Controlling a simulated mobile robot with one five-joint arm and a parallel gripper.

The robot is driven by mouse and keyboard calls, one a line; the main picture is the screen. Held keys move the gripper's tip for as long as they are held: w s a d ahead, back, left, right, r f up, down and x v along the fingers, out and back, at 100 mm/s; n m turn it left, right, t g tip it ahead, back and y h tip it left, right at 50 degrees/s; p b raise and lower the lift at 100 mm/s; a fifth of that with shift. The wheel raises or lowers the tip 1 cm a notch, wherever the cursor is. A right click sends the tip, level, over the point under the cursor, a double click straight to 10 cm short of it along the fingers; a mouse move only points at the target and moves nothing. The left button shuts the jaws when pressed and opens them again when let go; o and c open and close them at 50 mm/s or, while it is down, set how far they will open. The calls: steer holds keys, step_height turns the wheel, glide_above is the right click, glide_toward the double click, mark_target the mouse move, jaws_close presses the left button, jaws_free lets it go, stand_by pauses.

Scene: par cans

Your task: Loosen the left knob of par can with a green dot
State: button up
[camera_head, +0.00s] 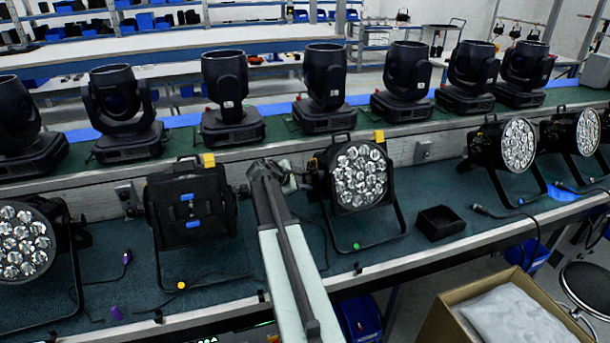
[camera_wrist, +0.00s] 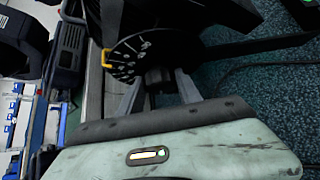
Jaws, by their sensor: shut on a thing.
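The par can with the green dot (camera_head: 360,177) stands on the bench, its round cluster of lenses facing me. The green dot (camera_head: 356,245) is at the foot of its stand. My gripper (camera_head: 292,178) reaches in at its left side, at the height of the left knob. The knob is mostly hidden in the head view. In the wrist view, my gripper (camera_wrist: 156,90) has its two grey fingers on either side of the dark left knob (camera_wrist: 157,78), shut on it. A dark round plate with white marks (camera_wrist: 130,58) lies just beyond.
A par can with an orange-yellow dot (camera_head: 190,205) stands close to the left of my arm. A small black open box (camera_head: 440,222) sits to the right. Moving-head lights (camera_head: 324,88) line the shelf behind. A cardboard box (camera_head: 450,312) stands in front at the right.

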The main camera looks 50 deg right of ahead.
steer(key=n+g+y+p, duration=0.1)
steer(key=n+g+p, duration=0.1)
steer(key=shift+w+d+r+g+y, duration=0.1)
steer(key=shift+w+g+y, duration=0.25)
steer(key=shift+g+y, duration=0.05)
steer(key=shift+n+g+y, duration=0.5)
steer(key=shift+n+g, duration=0.1)
steer(key=shift+g, duration=0.4)
jaws_close()
steer(key=o, duration=1.4)
jaws_free()
steer(key=shift+c, duration=0.2)
